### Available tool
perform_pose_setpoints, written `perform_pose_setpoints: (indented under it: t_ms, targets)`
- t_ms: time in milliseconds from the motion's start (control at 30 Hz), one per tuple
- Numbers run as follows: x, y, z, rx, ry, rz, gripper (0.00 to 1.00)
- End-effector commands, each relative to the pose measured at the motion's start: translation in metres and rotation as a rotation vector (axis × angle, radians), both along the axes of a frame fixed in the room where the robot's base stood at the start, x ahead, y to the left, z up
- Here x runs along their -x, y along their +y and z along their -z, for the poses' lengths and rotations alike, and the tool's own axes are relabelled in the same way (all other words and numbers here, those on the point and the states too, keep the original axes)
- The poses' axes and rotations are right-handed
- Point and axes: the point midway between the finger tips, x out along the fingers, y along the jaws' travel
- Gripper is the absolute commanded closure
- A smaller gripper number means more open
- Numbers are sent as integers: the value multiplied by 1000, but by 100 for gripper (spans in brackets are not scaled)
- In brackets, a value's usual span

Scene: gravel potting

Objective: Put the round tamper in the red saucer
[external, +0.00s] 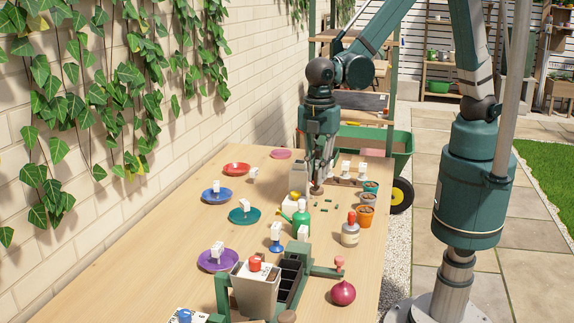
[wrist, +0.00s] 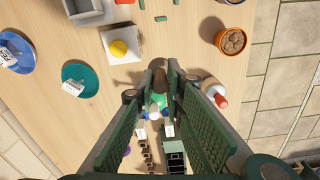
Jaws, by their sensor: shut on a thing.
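My gripper (external: 318,180) is above the table's right-middle part, pointing down. It is shut on a brown wooden piece, which I take to be the round tamper (external: 316,189); only its lower end shows below the fingers. In the wrist view, my gripper (wrist: 160,70) has the brown tamper (wrist: 158,78) between its fingertips, mostly hidden by them. The red saucer (external: 236,169) lies at the far left of the table, apart from my gripper and looking empty. It is not in the wrist view.
A blue saucer (external: 217,195), teal saucer (external: 243,216) and purple saucer (external: 217,261) carry white labels. A grey box (external: 298,178) stands left of my gripper.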

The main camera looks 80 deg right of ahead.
Motion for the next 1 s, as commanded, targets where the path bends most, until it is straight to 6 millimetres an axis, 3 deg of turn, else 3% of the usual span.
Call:
perform_pose_setpoints:
  t_ms: [567,1000]
  targets:
    - [-148,-65,-7,0,1,5,100]
    - [-255,-148,-9,0,1,5,100]
